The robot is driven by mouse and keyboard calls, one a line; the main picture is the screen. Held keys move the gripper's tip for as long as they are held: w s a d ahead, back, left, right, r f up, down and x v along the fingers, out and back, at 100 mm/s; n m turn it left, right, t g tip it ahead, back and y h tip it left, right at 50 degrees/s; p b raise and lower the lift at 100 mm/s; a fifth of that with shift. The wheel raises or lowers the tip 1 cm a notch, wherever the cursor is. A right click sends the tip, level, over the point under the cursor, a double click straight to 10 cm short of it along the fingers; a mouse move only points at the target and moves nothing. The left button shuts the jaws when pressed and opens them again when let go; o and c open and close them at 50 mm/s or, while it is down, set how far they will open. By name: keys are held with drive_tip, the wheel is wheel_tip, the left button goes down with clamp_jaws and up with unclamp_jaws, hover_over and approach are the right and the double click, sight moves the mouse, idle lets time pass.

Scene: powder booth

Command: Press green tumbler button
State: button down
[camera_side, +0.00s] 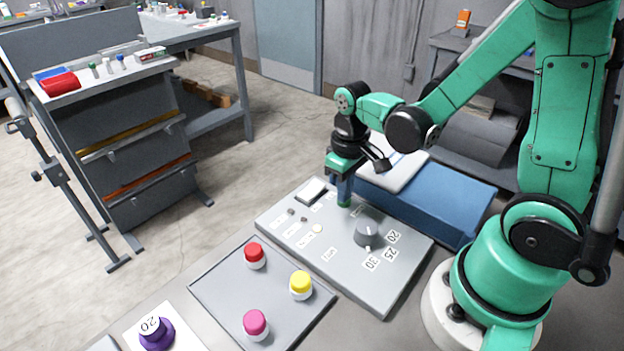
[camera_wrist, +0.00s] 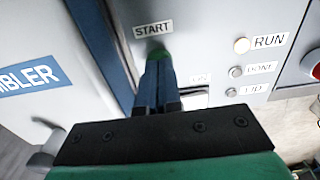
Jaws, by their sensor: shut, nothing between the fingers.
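The green button (camera_wrist: 159,53) sits under a START label on the grey control panel (camera_side: 385,293). Only part of it shows past my fingertips in the wrist view, and a little green shows at the finger ends in the side view. My gripper (camera_side: 344,200) points down, shut and empty, with its tips at the button. In the wrist view the fingertips (camera_wrist: 158,64) overlap the button's near edge. I cannot tell whether the button is pushed in. A pale round lamp (camera_wrist: 241,45) beside the RUN label looks bright.
The panel also carries a grey dial (camera_side: 367,233) marked 20, 25 and 30, and a rocker switch (camera_side: 311,191). A blue box (camera_side: 440,205) with a pale lid stands behind. Red (camera_side: 254,252), yellow (camera_side: 301,283) and pink (camera_side: 256,323) capped jars stand on a grey tray.

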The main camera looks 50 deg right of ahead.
drive_tip(key=shift+f, duration=0.5)
wheel_tip(320, 180, up, 14)
idle(0.6)
drive_tip(key=shift+a, duration=0.1)
idle(0.5)
drive_tip(key=shift+a+f+t, duration=0.35)
drive_tip(key=shift+a+t, duration=0.4)
drive_tip(key=shift+t, duration=0.45)
drive_tip(key=shift+a+f+t, duration=0.4)
drive_tip(key=shift+a+t, duration=0.4)
drive_tip(key=shift+t, duration=0.4)
drive_tip(key=shift+a+f+t, duration=0.35)
drive_tip(key=shift+a+t, duration=0.4)
drive_tip(key=shift+t, duration=0.45)
